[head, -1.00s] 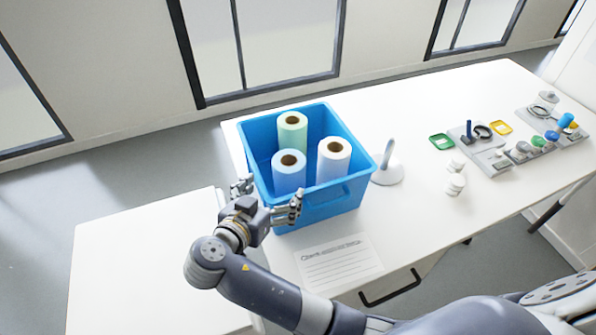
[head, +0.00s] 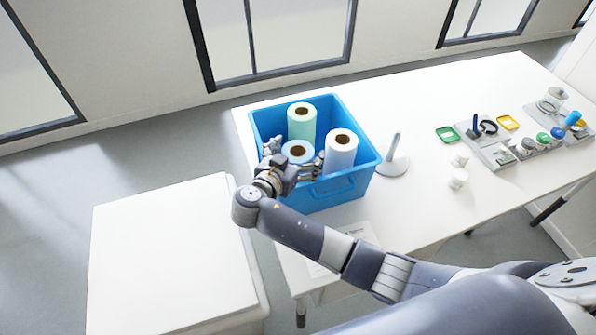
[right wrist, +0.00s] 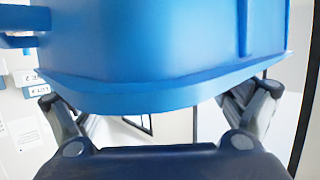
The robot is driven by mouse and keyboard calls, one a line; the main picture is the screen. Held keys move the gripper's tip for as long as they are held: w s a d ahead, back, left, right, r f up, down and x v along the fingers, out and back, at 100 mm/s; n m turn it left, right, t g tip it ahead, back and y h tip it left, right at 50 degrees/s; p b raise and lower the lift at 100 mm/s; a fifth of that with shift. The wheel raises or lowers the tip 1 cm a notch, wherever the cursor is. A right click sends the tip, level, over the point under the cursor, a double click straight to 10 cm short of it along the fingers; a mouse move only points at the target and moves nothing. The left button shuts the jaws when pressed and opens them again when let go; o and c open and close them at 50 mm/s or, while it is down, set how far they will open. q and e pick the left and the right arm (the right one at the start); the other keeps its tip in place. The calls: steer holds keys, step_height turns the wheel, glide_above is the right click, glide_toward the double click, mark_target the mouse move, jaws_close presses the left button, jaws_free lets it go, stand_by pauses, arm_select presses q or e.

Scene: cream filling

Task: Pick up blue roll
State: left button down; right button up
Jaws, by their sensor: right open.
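The blue roll (head: 297,146) stands upright in the front left of the blue bin (head: 345,186). Its cored top shows in the head view, and my right gripper hides most of its body. My right gripper (head: 294,157) is open over the bin's front left rim, one finger on each side of the blue roll. I cannot tell whether the fingers touch it. In the right wrist view the blue bin (right wrist: 160,50) fills the upper part, between and beyond the open fingers (right wrist: 158,112); the roll is not visible there. My left gripper is not in view.
A green roll (head: 302,125) stands behind the blue one, and a white roll (head: 341,155) stands close on its right. A white stand with an upright rod (head: 394,160) is just right of the bin. Small cups, trays and tools lie farther right on the white table (head: 440,215).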

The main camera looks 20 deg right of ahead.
steer(key=c, duration=1.7)
steer(key=shift+o, duration=0.2)
steer(key=shift+r, duration=0.15)
